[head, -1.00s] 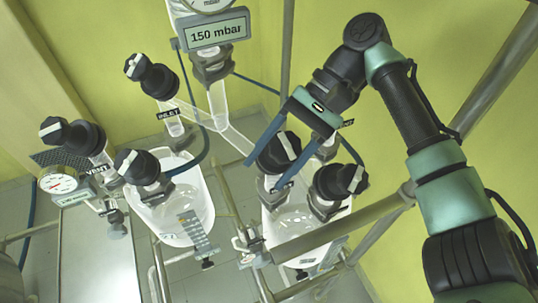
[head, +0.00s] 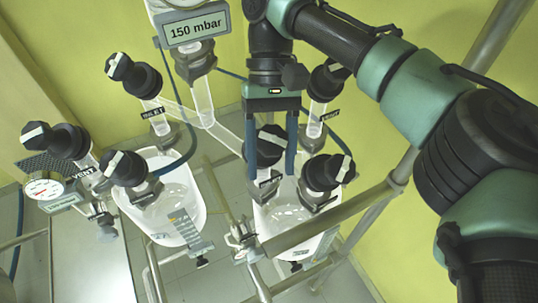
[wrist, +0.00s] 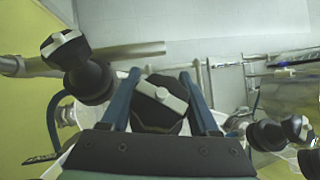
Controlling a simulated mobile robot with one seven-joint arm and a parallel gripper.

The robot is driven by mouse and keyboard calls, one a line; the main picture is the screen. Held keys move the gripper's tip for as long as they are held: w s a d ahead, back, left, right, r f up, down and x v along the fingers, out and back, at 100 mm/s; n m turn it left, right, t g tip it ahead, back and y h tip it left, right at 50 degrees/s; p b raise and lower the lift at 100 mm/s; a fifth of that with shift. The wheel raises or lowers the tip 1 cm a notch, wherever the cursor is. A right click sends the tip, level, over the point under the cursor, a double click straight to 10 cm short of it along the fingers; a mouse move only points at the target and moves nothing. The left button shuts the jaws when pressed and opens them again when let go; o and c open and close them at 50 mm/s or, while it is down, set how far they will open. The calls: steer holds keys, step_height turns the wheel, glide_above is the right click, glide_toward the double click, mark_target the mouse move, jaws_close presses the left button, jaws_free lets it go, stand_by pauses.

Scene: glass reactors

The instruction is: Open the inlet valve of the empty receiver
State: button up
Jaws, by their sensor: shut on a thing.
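My gripper (head: 270,168) points down with one finger on each side of a black valve knob (head: 271,140) with a white bar. The knob sits above the right glass receiver (head: 262,212) and is gripped. In the wrist view, the same knob (wrist: 160,97) lies between the blue fingers, its white bar slanting. A small tag below this knob is too small to read. The left glass receiver (head: 134,208) has its own black valve knob (head: 125,168). I cannot clearly tell the fill of either receiver.
A knob (head: 325,172) stands close right of my gripper, another knob (head: 328,78) behind it. An INLET-tagged valve (head: 136,76) and a VENT-tagged valve (head: 58,140) stand left. A display (head: 194,27) reads 150 mbar. A metal rail (head: 330,222) crosses in front.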

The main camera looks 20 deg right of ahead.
mark_target(271, 124)
steer(key=shift+f, duration=0.15)
stand_by(0.3)
steer(key=o, duration=1.4)
steer(key=shift+v, duration=3.8)
steer(key=shift+s, duration=0.1)
